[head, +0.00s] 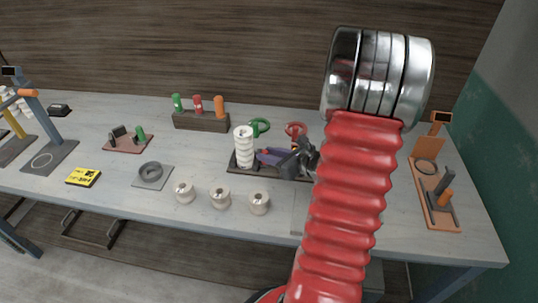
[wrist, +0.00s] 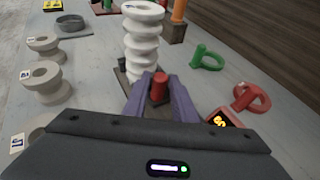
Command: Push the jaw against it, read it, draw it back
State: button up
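A white ribbed clay piece (head: 243,147) stands upright on a dark base plate (head: 232,163); it also shows in the wrist view (wrist: 145,45). My gripper (head: 262,156) reaches in from the right, low over that plate. In the wrist view its two purple fingers (wrist: 160,90) stand on either side of a red knob (wrist: 159,87), which fills the space between them. The knob is close to the white piece; the jaw's contact face is hidden by the fingers. A small display (wrist: 218,119) glows with orange digits to the right, partly hidden and too small to read surely.
Green (head: 260,126) and red (head: 296,129) ring gauges lie behind the plate. Several pale spools (head: 220,197) stand at the front. A block with coloured plugs (head: 201,121) is at the back. An orange stand (head: 437,190) is at the right.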

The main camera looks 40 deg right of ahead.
grip_shut()
jog(key=shift+s, duration=0.1)
jog(key=shift+s+d, duration=1.1)
jog(key=shift+s, duration=0.15)
jog(key=shift+o, duration=1.9)
grip_release()
jog(key=shift+s, duration=0.1)
